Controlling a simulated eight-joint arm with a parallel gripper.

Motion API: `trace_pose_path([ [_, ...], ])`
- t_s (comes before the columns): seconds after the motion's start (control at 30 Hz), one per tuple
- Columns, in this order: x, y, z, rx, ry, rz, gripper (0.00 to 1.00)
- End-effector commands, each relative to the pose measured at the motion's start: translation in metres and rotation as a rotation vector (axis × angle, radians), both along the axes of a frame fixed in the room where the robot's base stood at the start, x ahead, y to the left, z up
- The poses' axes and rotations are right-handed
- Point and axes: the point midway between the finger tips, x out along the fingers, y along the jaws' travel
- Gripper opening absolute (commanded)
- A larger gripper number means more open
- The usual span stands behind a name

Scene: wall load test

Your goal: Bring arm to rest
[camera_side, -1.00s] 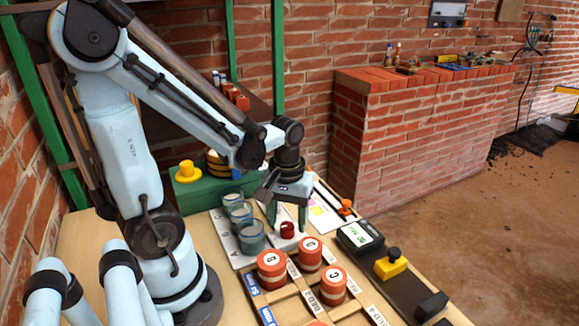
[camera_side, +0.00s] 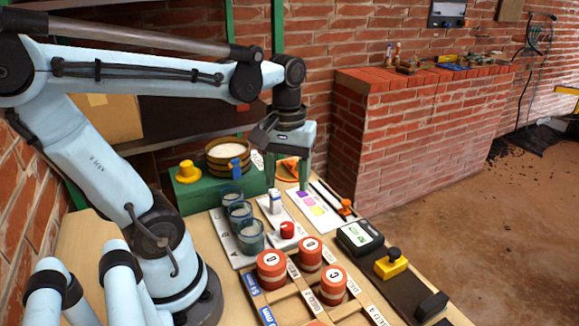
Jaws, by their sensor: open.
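My gripper (camera_side: 288,186) is at the end of my pale blue arm, above the back of the wooden workbench. Its fingers point down and are apart, with nothing held between them. Below and in front of it, a small white bottle (camera_side: 275,202) and a red-capped piece (camera_side: 287,230) stand on a white plate. An orange item (camera_side: 289,167) lies behind the fingers and is partly hidden by them.
Glass cups (camera_side: 240,212) stand in a row left of the plate. Red weights (camera_side: 309,252) sit in a wooden rack in front. A green box (camera_side: 216,193) carries a banded tub (camera_side: 228,155) and a yellow knob. A digital meter (camera_side: 355,236) is at right. Brick walls enclose the back.

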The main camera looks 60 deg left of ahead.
Motion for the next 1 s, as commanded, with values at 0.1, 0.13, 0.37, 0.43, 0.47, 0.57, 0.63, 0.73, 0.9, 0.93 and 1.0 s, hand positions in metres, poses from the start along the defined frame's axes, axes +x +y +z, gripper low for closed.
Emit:
trace_pose_path([
  [0.1, 0.0, 0.0, 0.003, 0.0, 0.0, 0.0, 0.59],
  [0.13, 0.0, 0.0, 0.003, 0.0, 0.0, 0.0, 0.59],
  [0.37, 0.0, 0.0, 0.003, 0.0, 0.0, 0.0, 0.59],
  [0.43, 0.0, -0.001, 0.002, 0.003, -0.011, -0.015, 0.59],
  [0.47, 0.001, -0.003, 0.001, 0.007, -0.023, -0.034, 0.59],
  [0.57, 0.008, -0.013, -0.004, 0.033, -0.115, -0.158, 0.59],
  [0.63, 0.015, -0.023, -0.008, 0.066, -0.213, -0.291, 0.59],
  [0.73, 0.026, -0.039, -0.012, 0.126, -0.357, -0.484, 0.59],
  [0.9, 0.037, -0.06, -0.013, 0.217, -0.534, -0.713, 0.59],
  [0.93, 0.039, -0.062, -0.013, 0.228, -0.553, -0.735, 0.59],
  [1.0, 0.04, -0.065, -0.012, 0.244, -0.58, -0.768, 0.59],
])
